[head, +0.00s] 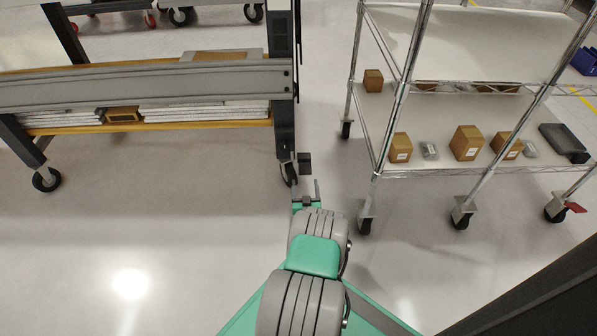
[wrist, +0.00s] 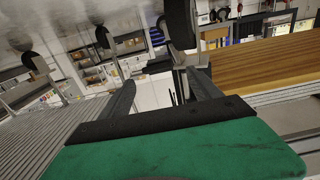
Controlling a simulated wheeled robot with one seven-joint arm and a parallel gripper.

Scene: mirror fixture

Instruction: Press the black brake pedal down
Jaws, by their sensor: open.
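The black brake pedal (head: 304,162) juts from the caster (head: 289,173) at the near right corner of the grey fixture cart (head: 150,86). My gripper (head: 306,187) is low over the floor, just in front of the pedal in the head view. Its fingers are apart with nothing between them, and I cannot tell from the head view whether they touch the pedal. In the wrist view, my gripper (wrist: 161,85) points toward the caster wheel (wrist: 179,22) and its metal bracket. I cannot clearly pick out the pedal there.
A wire shelf rack (head: 452,171) with brown boxes and a dark tray stands on casters to the right. The fixture cart's wooden shelf (head: 190,122) holds white panels. The floor (head: 150,240) at the left front is clear.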

